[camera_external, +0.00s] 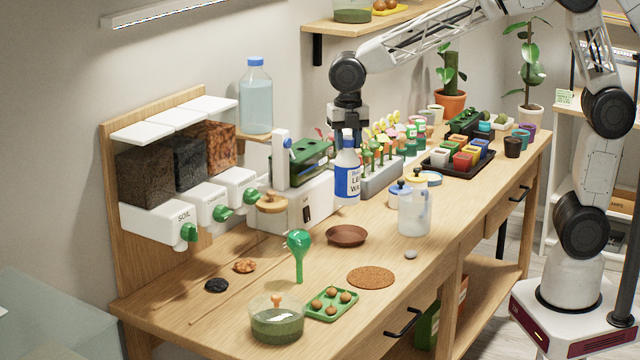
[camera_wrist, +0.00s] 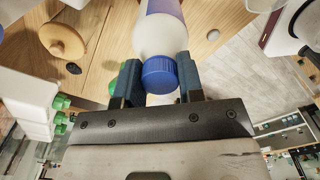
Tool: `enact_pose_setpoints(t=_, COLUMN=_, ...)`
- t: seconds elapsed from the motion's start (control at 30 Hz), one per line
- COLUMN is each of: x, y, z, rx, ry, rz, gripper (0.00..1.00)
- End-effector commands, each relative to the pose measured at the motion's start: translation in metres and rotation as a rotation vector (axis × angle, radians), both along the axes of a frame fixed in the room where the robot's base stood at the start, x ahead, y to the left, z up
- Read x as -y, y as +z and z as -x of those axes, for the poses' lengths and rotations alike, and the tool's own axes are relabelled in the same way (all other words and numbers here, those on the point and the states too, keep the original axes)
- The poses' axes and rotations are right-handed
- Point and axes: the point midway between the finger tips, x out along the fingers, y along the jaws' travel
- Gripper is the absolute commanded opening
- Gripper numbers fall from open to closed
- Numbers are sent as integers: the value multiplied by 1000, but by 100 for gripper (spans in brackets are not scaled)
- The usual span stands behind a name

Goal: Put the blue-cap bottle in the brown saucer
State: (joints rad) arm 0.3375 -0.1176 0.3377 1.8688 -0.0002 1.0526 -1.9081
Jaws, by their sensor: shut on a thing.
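The blue-cap bottle (camera_external: 347,181) is white with a blue label and hangs upright below my gripper (camera_external: 348,130). My gripper is shut on the bottle at its cap. In the wrist view the blue cap (camera_wrist: 160,75) sits between the two fingers, with the white body beyond it. The brown saucer (camera_external: 346,236) lies on the bench, below the bottle in the external view. The bottle's base is apart from the saucer, and the saucer looks empty. I cannot make out the saucer in the wrist view.
A clear jug (camera_external: 414,212) stands right of the saucer. A white dispenser box (camera_external: 306,205) stands left of the bottle, and a planter of flowers (camera_external: 380,176) is behind it. A green watering globe (camera_external: 299,245) and a cork mat (camera_external: 371,277) lie nearer. A larger bottle (camera_external: 256,103) stands on a shelf.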

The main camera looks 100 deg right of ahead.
Motion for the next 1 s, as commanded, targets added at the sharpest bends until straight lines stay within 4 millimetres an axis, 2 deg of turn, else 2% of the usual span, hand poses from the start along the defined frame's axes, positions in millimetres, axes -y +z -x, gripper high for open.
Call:
enact_pose_setpoints(t=0.33, x=0, y=-5, z=0, rx=0, ry=0, rz=0, gripper=0)
enact_pose_setpoints(t=0.73, x=0, y=-54, z=0, rx=-1, ry=0, rz=0, gripper=0)
enact_pose_setpoints(t=1.0, x=0, y=-63, z=0, rx=0, ry=0, rz=0, gripper=0)
